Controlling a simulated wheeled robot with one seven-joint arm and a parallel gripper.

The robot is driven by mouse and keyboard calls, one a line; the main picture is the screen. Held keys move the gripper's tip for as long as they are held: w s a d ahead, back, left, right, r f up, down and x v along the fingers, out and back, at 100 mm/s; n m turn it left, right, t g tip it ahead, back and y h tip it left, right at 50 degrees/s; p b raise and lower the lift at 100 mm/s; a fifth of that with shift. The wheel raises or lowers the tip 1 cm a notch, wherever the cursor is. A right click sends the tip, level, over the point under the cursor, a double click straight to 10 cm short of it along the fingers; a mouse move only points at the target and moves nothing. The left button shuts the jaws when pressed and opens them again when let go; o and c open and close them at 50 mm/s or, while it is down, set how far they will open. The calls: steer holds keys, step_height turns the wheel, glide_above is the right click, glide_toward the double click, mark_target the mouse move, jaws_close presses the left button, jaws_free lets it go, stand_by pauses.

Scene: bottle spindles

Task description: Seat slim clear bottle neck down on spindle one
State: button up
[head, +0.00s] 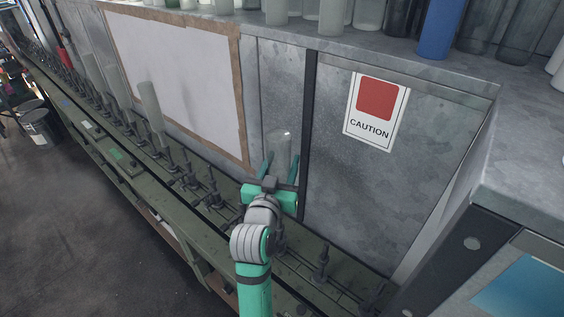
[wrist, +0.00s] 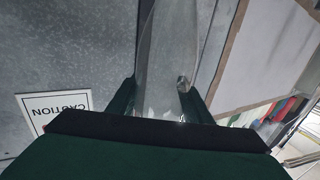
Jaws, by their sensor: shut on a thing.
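My gripper (head: 281,166) is shut on the slim clear bottle (head: 279,147). It holds the bottle above the spindle row, in front of the grey metal wall. In the wrist view the clear bottle (wrist: 172,62) stands between the two dark green fingers. Which end of the bottle is its neck is hard to tell. Bare dark spindles stand along the green rail, one to the right of my arm (head: 324,262) and one to the left (head: 213,186). No label shows which is spindle one. My arm hides part of the row.
Frosted bottles (head: 152,108) stand on spindles further left. A shelf above holds several bottles, one blue (head: 440,28). A caution sign (head: 376,110) and a framed white board (head: 175,75) are on the wall. A grey cabinet (head: 530,190) juts out at right.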

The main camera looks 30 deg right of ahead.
steer(key=shift+f, duration=0.1)
steer(key=shift+f, duration=1.95)
steer(key=shift+f, duration=0.2)
steer(key=shift+f, duration=0.45)
steer(key=o, duration=1.5)
steer(key=shift+c, duration=0.2)
steer(key=shift+f, duration=0.1)
steer(key=v, duration=1)
steer(key=shift+s+a, duration=0.25)
steer(key=shift+a, duration=0.05)
